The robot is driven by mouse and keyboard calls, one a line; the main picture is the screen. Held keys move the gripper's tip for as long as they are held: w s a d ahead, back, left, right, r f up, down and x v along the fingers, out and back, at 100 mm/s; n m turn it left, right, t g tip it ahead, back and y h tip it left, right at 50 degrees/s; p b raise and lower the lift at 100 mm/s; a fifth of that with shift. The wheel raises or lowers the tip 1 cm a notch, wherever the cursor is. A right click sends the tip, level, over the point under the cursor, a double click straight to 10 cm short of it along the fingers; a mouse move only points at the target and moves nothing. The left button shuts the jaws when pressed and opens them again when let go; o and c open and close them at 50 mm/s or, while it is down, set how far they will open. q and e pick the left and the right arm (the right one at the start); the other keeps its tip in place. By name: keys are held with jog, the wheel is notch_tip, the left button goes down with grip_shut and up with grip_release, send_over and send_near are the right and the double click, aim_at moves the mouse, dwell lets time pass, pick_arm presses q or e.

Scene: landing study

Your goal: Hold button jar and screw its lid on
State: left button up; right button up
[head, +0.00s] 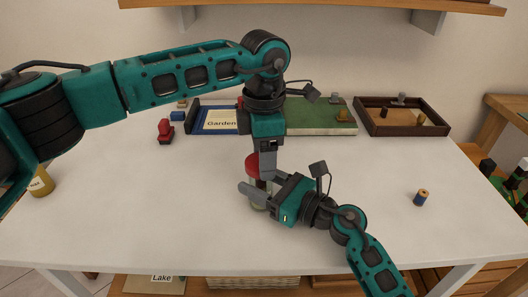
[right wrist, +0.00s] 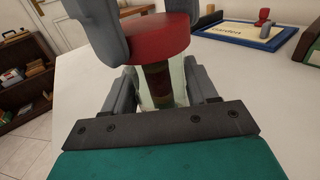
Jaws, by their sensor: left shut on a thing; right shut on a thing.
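The button jar (head: 259,204) is clear with dark contents and stands upright near the middle of the white table. In the right wrist view the jar (right wrist: 165,88) sits between my right fingers. My right gripper (head: 256,190) is shut on the jar from the side. The red lid (head: 252,164) is at the jar's mouth; in the right wrist view the lid (right wrist: 150,40) looks level and touching the jar. My left gripper (head: 264,168) points down from above and is shut on the lid. The threads are hidden, so I cannot tell how tight it is.
A blue-edged Garden tray (head: 195,118), a green board (head: 310,118) and a brown tray (head: 440,133) line the back. A small spool-like item (head: 421,197) stands at right. The front left is clear.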

pick_arm(q)
jog(key=shift+f, duration=0.6)
dwell(0.3)
